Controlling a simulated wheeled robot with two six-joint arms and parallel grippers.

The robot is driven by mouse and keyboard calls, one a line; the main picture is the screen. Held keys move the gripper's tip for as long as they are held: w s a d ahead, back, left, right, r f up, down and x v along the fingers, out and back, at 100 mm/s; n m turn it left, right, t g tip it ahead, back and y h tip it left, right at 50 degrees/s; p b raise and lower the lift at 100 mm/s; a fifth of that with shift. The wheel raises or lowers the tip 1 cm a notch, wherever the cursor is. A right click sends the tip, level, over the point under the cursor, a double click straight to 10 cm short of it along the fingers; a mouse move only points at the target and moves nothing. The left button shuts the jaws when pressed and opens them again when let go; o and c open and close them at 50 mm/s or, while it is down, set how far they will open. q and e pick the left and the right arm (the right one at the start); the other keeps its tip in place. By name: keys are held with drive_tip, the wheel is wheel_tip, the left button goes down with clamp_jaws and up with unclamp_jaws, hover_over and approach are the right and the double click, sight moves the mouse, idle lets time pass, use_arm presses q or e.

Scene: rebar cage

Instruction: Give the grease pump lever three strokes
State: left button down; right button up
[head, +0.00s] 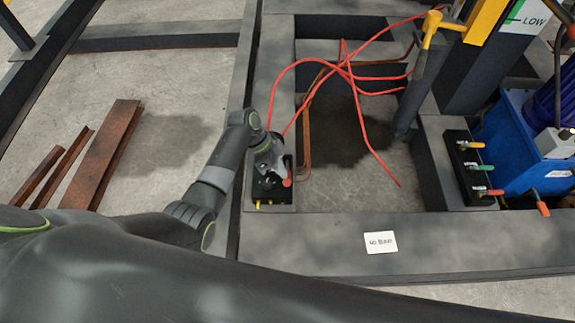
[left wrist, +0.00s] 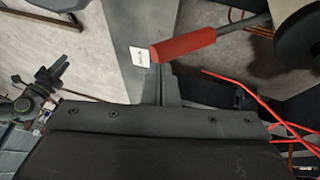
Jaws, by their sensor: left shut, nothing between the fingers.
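A black block with a small red-handled lever (head: 287,180) sits on the left beam of the frame in the head view. My left gripper (head: 268,158) is over this block, right beside the lever; its fingers are shut and empty. In the left wrist view a red grip (left wrist: 185,45) on a grey rod shows close to the camera, apparently the same lever. The wrist view does not show my fingertips clearly, so contact cannot be told. A dark jointed part of mine, perhaps the right gripper (left wrist: 45,88), shows small at the left of that view.
Red hoses (head: 345,68) loop across the frame opening. A black valve block (head: 462,165) with coloured handles and a blue tank (head: 510,140) stand at the right. A yellow-handled upright (head: 432,30) rises nearby. A white card (head: 381,243) lies on the front beam. Rusty bars (head: 103,155) lie at the left.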

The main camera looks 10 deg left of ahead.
idle(0.6)
use_arm(q)
drive_tip(key=shift+s+f, duration=0.4)
drive_tip(key=shift+s+f, duration=0.1)
drive_tip(key=shift+s+d+f, duration=0.15)
drive_tip(key=shift+s+f, duration=0.2)
drive_tip(key=shift+f, duration=0.1)
drive_tip(key=shift+s+d+f, duration=0.1)
drive_tip(key=shift+s+f, duration=0.35)
drive_tip(key=shift+f, duration=0.05)
idle(0.4)
